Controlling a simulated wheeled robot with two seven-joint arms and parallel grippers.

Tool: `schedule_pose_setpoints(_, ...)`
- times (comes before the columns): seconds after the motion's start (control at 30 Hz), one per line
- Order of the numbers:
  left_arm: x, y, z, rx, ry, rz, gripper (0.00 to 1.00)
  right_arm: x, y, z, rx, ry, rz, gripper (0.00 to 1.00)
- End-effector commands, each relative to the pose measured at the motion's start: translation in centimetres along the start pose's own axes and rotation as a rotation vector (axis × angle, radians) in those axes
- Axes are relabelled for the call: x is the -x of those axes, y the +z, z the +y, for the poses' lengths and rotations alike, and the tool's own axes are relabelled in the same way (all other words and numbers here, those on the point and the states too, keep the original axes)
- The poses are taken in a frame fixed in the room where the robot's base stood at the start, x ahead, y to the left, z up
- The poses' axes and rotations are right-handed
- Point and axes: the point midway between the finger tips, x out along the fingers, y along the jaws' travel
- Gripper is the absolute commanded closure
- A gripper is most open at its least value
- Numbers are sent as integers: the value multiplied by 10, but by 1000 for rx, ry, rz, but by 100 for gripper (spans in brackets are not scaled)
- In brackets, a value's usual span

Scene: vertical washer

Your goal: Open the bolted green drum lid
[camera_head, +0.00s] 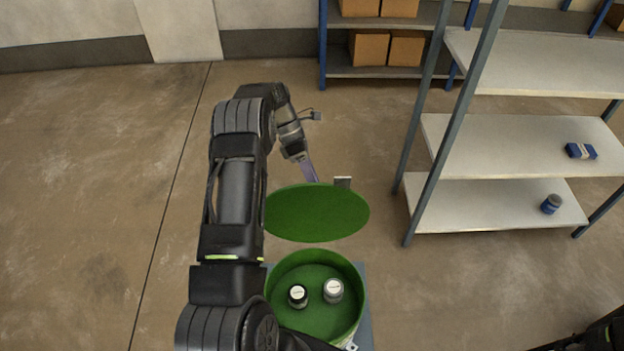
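The green round lid (317,213) is up and tilted, apart from the drum's rim in the picture. The green drum (348,325) stands open below it. Inside it are two small containers, one with a dark body and white top (298,295) and one grey (333,290). My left gripper (309,172) is at the lid's far edge. A pale finger shows there, but the lid hides its tip, so its grip on the lid is unclear. A small grey tab (342,182) stands at the same edge. Part of my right arm shows at the bottom right; its gripper is out of view.
Another shelf with cardboard boxes (369,48) stands at the back. The floor to the left is clear.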

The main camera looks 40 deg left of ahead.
Motion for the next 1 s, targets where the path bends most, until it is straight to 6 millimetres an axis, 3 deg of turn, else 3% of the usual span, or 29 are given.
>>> schedule_pose_setpoints(0.2, 42, 16, -22, 0, 2, -2, 67, 30, 3, -9, -5, 8, -8, 64)
schedule_pose_setpoints(0.4, 65, 26, -34, 1, 1, 0, 67, 51, 4, -14, -10, 16, -16, 64)
schedule_pose_setpoints(1.0, 68, 27, -36, 0, 1, 2, 67, 54, 4, -13, -12, 19, -19, 64)
